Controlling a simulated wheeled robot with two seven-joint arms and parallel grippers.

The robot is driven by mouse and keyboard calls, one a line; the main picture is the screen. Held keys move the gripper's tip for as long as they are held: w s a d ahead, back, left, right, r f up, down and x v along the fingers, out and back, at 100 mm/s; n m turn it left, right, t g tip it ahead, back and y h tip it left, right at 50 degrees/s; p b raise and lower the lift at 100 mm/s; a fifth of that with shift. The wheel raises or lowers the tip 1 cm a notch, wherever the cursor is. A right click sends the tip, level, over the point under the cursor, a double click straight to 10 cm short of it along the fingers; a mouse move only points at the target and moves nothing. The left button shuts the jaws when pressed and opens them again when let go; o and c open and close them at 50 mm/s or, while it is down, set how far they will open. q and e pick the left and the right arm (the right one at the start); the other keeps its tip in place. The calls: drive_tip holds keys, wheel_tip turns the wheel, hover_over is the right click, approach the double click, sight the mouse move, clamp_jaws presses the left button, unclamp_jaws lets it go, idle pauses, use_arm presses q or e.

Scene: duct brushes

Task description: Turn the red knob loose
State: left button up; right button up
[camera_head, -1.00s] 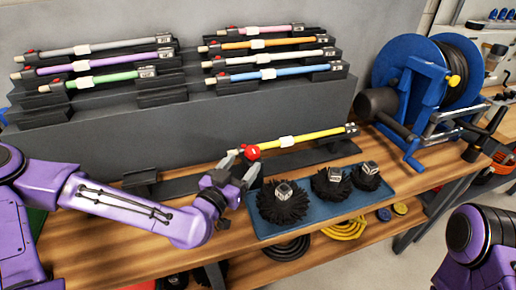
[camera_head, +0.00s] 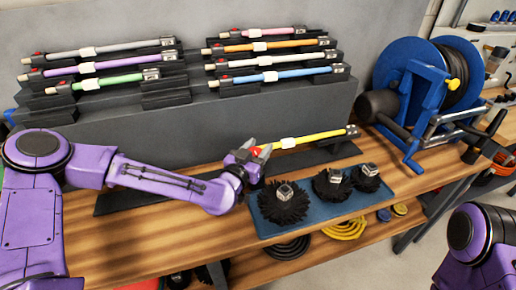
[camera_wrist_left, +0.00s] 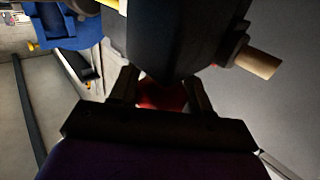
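The red knob (camera_head: 256,150) is at the left end of the yellow rod (camera_head: 320,138), which lies on a low dark stand (camera_head: 318,157) on the workbench. My left gripper (camera_head: 259,148) is at this end, with one finger on each side of the knob. In the left wrist view the red knob (camera_wrist_left: 163,95) shows between the two fingertips, partly hidden by a dark block in front. The fingers look closed against its sides, with no clear gap. My right gripper is out of view; only purple parts of my right arm show at lower right.
A blue tray (camera_head: 322,211) with three black brushes is just in front of the yellow rod. A stepped grey rack (camera_head: 240,119) with several coloured rods stands behind. A blue reel (camera_head: 398,62) stands on the right. The bench front left of the tray is clear.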

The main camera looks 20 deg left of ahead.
use_arm(q)
drive_tip(key=shift+w+r+n+y, duration=0.1)
drive_tip(key=shift+r+n+y, duration=0.05)
drive_tip(key=shift+n+y, duration=0.2)
drive_tip(key=n+y, duration=0.1)
drive_tip(key=y, duration=0.1)
drive_tip(key=n+y+b, duration=0.1)
drive_tip(key=n+y, duration=0.1)
drive_tip(key=y, duration=0.1)
drive_tip(key=shift+a+r+y, duration=0.1)
drive_tip(key=shift+a+y, duration=0.1)
drive_tip(key=shift+y, duration=0.05)
drive_tip(key=shift+a+r+n+g+y, duration=0.1)
drive_tip(key=shift+a+n+g+y, duration=0.1)
drive_tip(key=shift+n+y, duration=0.55)
drive_tip(key=shift+a+f+n+g+y, duration=0.15)
drive_tip(key=shift+n+y, duration=0.35)
drive_tip(key=shift+y, duration=0.5)
drive_tip(key=shift+a+r+n+g+y, duration=0.15)
drive_tip(key=shift+n+g+y, duration=0.1)
drive_tip(key=shift+n+y, duration=0.5)
drive_tip(key=shift+d, duration=0.1)
drive_tip(key=o, duration=0.9)
drive_tip(key=shift+o, duration=0.2)
